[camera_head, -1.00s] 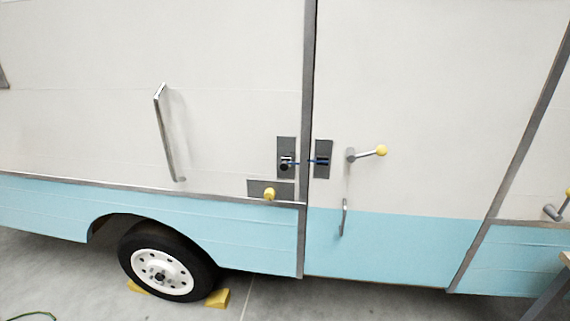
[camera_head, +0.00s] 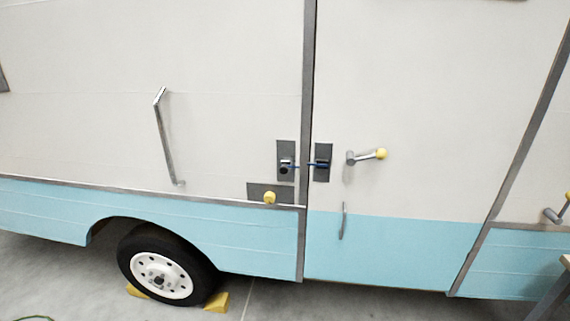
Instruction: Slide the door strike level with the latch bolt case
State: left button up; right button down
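The door strike (camera_head: 286,166) is a small dark block on a grey plate (camera_head: 286,148), left of the dark vertical door seam. The latch bolt case (camera_head: 322,162) is a dark piece on a second grey plate (camera_head: 323,174) on the door, right of the seam. A thin blue line (camera_head: 307,165) runs between the two. The strike looks slightly lower than the case; the small size makes the exact offset hard to tell. Neither of my grippers shows in this view.
A lever with a yellow ball (camera_head: 382,154) sticks out of the door, right of the case. A yellow knob (camera_head: 269,198) sits on a grey plate below the strike. A long grab handle (camera_head: 164,140) is at left.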

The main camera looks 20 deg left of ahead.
aim_at(286, 166)
jog(key=z, duration=1.35)
jog(key=k, duration=0.8)
jog(key=u, duration=0.6)
jog(key=i, duration=0.5)
